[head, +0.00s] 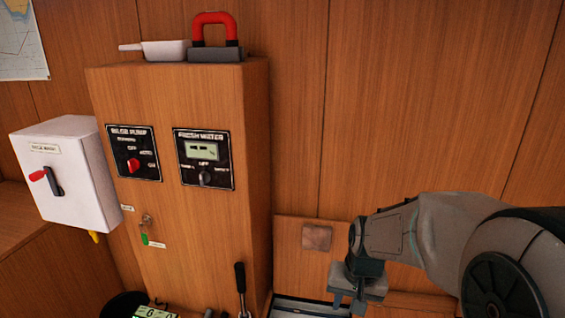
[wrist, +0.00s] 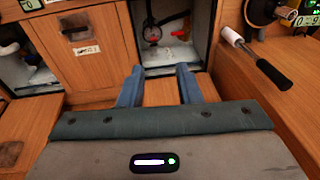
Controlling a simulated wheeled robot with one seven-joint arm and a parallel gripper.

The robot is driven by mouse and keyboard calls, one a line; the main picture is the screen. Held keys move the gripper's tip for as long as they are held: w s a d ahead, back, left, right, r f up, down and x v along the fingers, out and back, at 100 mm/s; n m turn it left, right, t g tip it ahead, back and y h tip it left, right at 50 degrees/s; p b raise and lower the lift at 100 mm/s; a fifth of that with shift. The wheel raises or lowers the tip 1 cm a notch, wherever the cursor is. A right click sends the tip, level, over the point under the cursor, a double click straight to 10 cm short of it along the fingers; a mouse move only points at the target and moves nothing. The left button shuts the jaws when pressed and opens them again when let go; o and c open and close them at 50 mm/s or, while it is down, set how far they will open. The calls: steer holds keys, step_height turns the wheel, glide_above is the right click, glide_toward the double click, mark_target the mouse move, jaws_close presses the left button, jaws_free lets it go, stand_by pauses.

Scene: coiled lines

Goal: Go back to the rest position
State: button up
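My gripper (head: 347,303) hangs at the lower right of the head view, pointing down, with my arm reaching in from the right edge. In the wrist view the two blue-grey fingers of my gripper (wrist: 159,82) stand apart, with bare wood showing between them. Nothing is held. In the head view the gripper is in front of the low wooden panel, to the right of the wooden cabinet (head: 205,245).
The cabinet carries a bilge pump panel (head: 134,153) and a fresh water panel (head: 203,159). A white switch box (head: 75,190) hangs at left. A red-handled block (head: 215,40) stands on top. A black-handled lever (head: 240,280) rises near the cabinet's foot. Open compartments (wrist: 165,35) show below.

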steer(key=s+r+n+p, duration=0.1)
steer(key=s+r+p, duration=0.3)
steer(key=s+r, duration=0.2)
steer(key=s+r+n+t+p, duration=0.1)
steer(key=s+r+p, duration=0.4)
steer(key=r, duration=0.6)
steer(key=shift+s+d+r+h+p, duration=0.2)
steer(key=shift+s+d+h+p, duration=0.1)
steer(key=shift+s+d+h, duration=0.15)
steer(key=shift+w, duration=0.1)
steer(key=shift+o, duration=1)
steer(key=shift+d, duration=0.1)
